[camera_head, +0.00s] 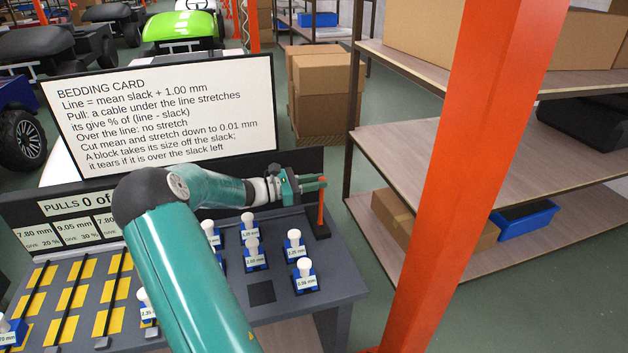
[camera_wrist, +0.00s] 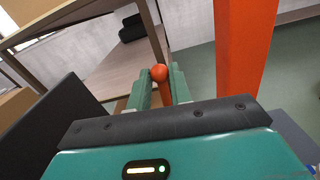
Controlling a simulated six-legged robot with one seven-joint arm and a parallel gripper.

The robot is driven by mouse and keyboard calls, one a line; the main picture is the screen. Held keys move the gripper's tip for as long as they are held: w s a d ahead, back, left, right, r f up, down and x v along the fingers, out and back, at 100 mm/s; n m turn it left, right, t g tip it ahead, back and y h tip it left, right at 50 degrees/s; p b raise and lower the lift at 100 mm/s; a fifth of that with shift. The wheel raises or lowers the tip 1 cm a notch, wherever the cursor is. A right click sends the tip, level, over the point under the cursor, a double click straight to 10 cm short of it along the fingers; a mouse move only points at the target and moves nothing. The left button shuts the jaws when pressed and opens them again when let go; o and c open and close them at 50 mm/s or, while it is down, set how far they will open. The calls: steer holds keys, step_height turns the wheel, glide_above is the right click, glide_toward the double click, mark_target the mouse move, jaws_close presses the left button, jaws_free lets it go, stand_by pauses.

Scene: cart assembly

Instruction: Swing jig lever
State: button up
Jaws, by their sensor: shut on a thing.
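The jig lever (camera_head: 321,212) is an orange upright post on a dark base at the right back corner of the grey bench (camera_head: 338,282). In the wrist view the lever's round orange knob (camera_wrist: 159,73) shows between the green fingers. My gripper (camera_head: 318,182) is shut on the lever near its top. In the wrist view my gripper (camera_wrist: 160,88) has one finger on each side of the lever. The lever's lower part is hidden there by the gripper body.
Several blue blocks with white knobs (camera_head: 294,245) stand on the bench left of the lever. Cables over yellow pads (camera_head: 74,297) lie at the left. A bedding card (camera_head: 165,115) stands behind. An orange pillar (camera_head: 470,170) and wooden shelves (camera_head: 440,150) are at the right.

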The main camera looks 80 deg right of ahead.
steer(key=shift+s+a+f, duration=0.2)
steer(key=shift+s+a, duration=0.4)
steer(key=shift+a, duration=0.3)
steer(key=shift+s+a+f, duration=0.2)
steer(key=shift+s+a, duration=0.35)
steer(key=shift+a, duration=0.3)
steer(key=shift+a, duration=0.1)
steer(key=shift+s+a+f, duration=0.4)
steer(key=shift+s+a, duration=0.1)
steer(key=shift+a, duration=0.3)
steer(key=o, duration=0.8)
steer(key=shift+o, duration=0.2)
